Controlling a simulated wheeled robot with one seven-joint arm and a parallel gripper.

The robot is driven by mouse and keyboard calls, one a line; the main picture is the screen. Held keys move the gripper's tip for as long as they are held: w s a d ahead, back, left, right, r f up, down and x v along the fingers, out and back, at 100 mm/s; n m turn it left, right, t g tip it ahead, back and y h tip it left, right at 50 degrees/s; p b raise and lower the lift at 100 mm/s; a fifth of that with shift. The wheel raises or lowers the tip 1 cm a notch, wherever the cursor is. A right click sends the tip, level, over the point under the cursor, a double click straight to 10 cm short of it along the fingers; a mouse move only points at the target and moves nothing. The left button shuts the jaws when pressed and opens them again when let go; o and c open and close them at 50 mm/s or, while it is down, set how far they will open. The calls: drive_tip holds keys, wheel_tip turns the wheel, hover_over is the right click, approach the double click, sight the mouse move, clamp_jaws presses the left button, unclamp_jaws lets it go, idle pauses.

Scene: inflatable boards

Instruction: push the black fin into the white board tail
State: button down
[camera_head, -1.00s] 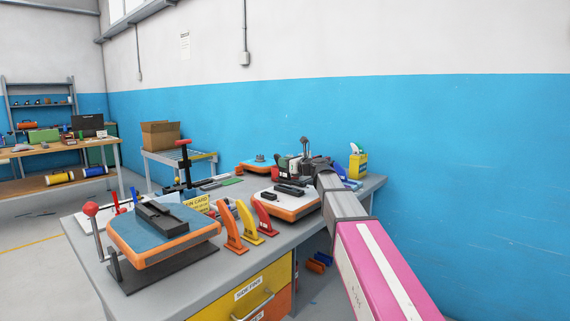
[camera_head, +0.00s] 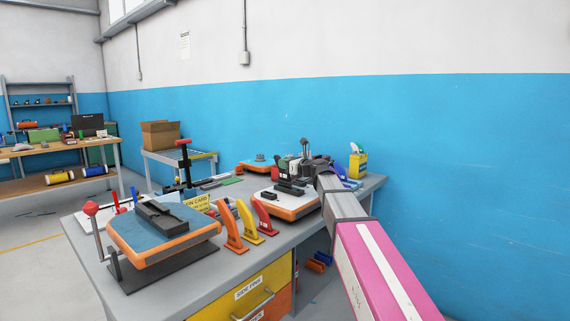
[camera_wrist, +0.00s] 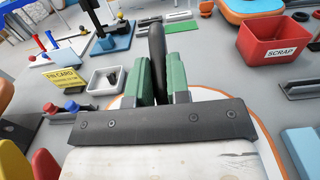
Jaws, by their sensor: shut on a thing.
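My gripper (camera_wrist: 161,82), with two green fingers, is shut on the black fin (camera_wrist: 157,58), which stands up between them. The white board tail (camera_wrist: 216,94), with an orange rim, lies beneath, largely hidden by my gripper's dark plate and pale body. In the head view the white board tail (camera_head: 290,209) lies on the bench, with a black block (camera_head: 268,195) on its left part. My gripper (camera_head: 290,172) is right over the board's far part. I cannot tell how deep the fin sits or whether it touches the board.
A red scrap bin (camera_wrist: 284,42), a small white tray (camera_wrist: 104,80) and a yellow card (camera_wrist: 64,76) stand around the board. Orange, yellow and red fins (camera_head: 250,220) stand left of it. A blue board on a stand (camera_head: 165,225) fills the bench's near left.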

drive_tip(key=shift+f, duration=1.2)
drive_tip(key=c, duration=1)
unclamp_jaws()
drive_tip(key=v, duration=1)
drive_tip(key=shift+s+d, duration=0.3)
